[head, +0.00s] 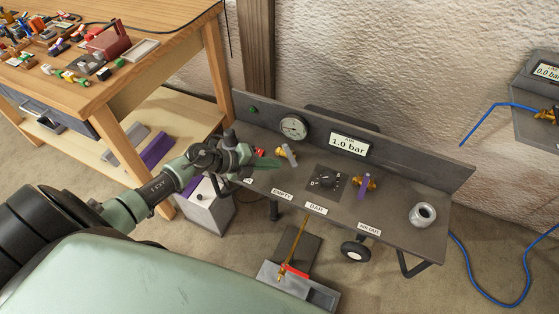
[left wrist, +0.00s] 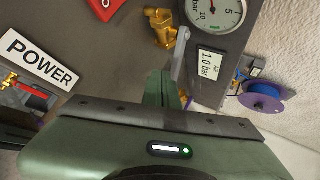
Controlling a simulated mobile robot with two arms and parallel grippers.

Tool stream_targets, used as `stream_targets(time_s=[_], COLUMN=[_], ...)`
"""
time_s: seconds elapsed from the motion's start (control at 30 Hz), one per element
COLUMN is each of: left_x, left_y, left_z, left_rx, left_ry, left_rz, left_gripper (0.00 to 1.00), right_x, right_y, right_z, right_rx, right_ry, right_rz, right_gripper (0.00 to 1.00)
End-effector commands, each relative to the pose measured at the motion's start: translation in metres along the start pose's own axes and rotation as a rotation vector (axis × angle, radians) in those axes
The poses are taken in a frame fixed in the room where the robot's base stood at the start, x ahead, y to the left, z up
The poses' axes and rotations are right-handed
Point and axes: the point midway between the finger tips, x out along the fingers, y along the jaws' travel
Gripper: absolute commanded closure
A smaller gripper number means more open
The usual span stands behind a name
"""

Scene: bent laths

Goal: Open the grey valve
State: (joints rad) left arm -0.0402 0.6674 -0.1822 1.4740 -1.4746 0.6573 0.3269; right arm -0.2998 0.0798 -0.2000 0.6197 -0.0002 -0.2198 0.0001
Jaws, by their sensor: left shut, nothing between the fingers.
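The grey valve (head: 289,156) sits on the dark bench panel below the round gauge. It has a brass body and a light grey lever. In the left wrist view its brass body (left wrist: 160,26) is at the top centre, and its grey lever (left wrist: 181,52) runs down towards my fingers. My left gripper (head: 276,164) is shut and empty, its fingertips just left of the lever. In the left wrist view the shut fingers (left wrist: 166,82) overlap the lever's lower end; I cannot tell whether they touch it. My right gripper is not in view.
A purple-handled brass valve (head: 365,186), a black dial (head: 327,181) and a metal cup (head: 423,214) stand further right on the panel. The gauge (head: 294,127) and the 1.0 bar display (head: 349,144) are behind. A wooden table (head: 150,66) is at upper left.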

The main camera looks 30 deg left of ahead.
Motion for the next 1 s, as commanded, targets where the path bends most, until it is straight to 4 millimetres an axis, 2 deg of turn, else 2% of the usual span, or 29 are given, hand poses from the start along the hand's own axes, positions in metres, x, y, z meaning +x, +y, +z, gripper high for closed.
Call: stream_targets(time_s=[0.03, 0.23, 0.67, 0.87, 1.0], left_x=[0.005, 0.019, 0.021, 0.021, 0.023], left_y=[-0.007, -0.013, -0.014, -0.019, -0.026], left_z=[0.001, 0.0, 0.0, -0.002, -0.005], left_rx=[0.002, 0.001, 0.0, -0.024, -0.06], left_ry=[-0.001, 0.0, -0.003, -0.036, -0.097], left_rz=[-0.004, 0.0, 0.0, 0.0, 0.0], left_gripper=[1.0, 1.0, 1.0, 1.0, 1.0], right_x=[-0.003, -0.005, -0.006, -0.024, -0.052], right_y=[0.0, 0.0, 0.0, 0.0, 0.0], right_z=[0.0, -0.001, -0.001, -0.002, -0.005], right_rx=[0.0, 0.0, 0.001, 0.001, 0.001], right_ry=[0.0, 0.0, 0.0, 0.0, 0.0], right_rz=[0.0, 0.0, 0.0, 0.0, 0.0], right_gripper=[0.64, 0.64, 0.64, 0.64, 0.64])
